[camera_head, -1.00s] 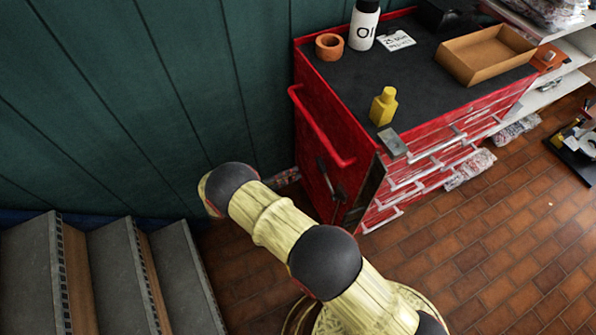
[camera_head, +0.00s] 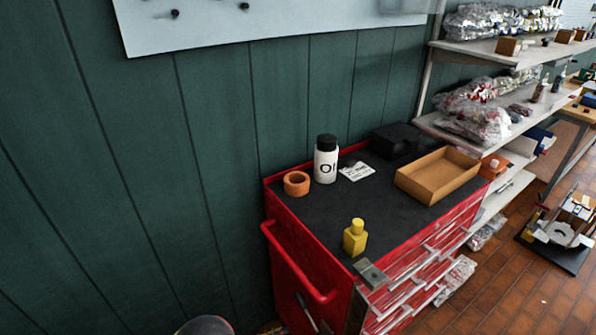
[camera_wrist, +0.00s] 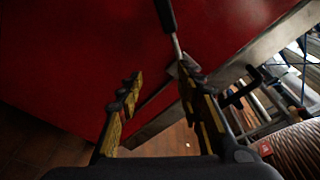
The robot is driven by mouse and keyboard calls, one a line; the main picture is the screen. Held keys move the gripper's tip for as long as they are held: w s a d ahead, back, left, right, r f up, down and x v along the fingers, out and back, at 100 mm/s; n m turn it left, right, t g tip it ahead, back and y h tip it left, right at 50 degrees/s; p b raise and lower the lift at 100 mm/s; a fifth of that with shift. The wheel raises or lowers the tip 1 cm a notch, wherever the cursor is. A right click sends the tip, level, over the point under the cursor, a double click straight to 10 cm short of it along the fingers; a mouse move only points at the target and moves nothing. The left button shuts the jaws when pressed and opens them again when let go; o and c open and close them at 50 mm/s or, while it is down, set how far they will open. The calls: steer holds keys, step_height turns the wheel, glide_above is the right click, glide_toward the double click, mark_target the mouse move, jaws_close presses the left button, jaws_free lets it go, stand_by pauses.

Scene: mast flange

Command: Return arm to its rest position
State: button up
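My gripper (camera_wrist: 160,73) shows in the wrist view with its two black and yellow fingers apart. I see nothing held between them. It faces the red side of the tool cabinet (camera_wrist: 70,60). A tool with a dark handle and a thin metal shaft (camera_wrist: 176,46) is near the right fingertip; I cannot tell whether they touch. In the head view only a dark rounded part of my arm (camera_head: 205,326) shows at the bottom edge. The rest of my arm and the gripper are out of that view.
The red cabinet (camera_head: 284,212) carries an orange ring (camera_head: 296,183), a white bottle (camera_head: 326,163), a card (camera_head: 356,171), a cardboard tray (camera_head: 436,186), a black box (camera_head: 395,140) and a yellow bottle (camera_head: 355,238). Its side rail (camera_head: 300,268) juts out left. Shelves (camera_head: 470,130) stand right.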

steer(key=s+d+r+m+y, duration=0.4)
steer(key=s+d+r+m, duration=0.2)
steer(key=r, duration=0.9)
steer(key=s+d+r+m+g+y, duration=0.1)
steer(key=s+d+r+m+y, duration=0.4)
steer(key=d+r+m, duration=0.6)
steer(key=s+d+r+m+g+y, duration=0.1)
steer(key=s+d+r+m+y, duration=0.4)
steer(key=r+m, duration=1)
steer(key=s+d+r, duration=0.3)
steer(key=d+r, duration=0.1)
steer(key=r, duration=0.1)
steer(key=shift+r+p, duration=0.25)
steer(key=shift+p, duration=0.05)
